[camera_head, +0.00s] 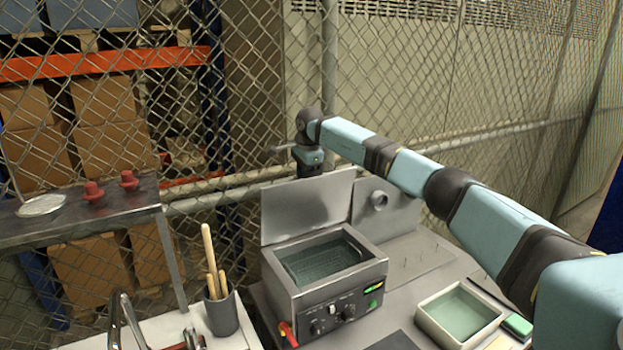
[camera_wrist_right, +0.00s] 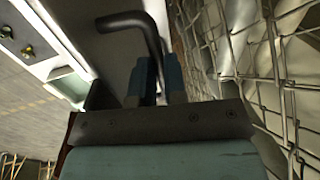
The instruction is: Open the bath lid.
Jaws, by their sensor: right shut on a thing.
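The bath (camera_head: 325,268) is a grey metal box on the bench. Its basin is uncovered, with a dark mesh-like inside. The lid (camera_head: 305,212) is a flat grey panel standing nearly upright along the bath's back edge. My right gripper (camera_head: 309,170) is at the top of the lid, with the arm reaching over from the right. In the right wrist view, its blue fingers (camera_wrist_right: 160,75) are shut on a dark bent handle (camera_wrist_right: 135,19) beside a pale flat surface. The exact finger contact is partly hidden. My left gripper is not in view.
A wire fence (camera_head: 420,75) stands close behind the lid and gripper. A cup with wooden-handled tools (camera_head: 222,312) is left of the bath. A white tray (camera_head: 430,318) and green block (camera_head: 518,325) are at right. A shelf with red knobs (camera_head: 93,192) is at left.

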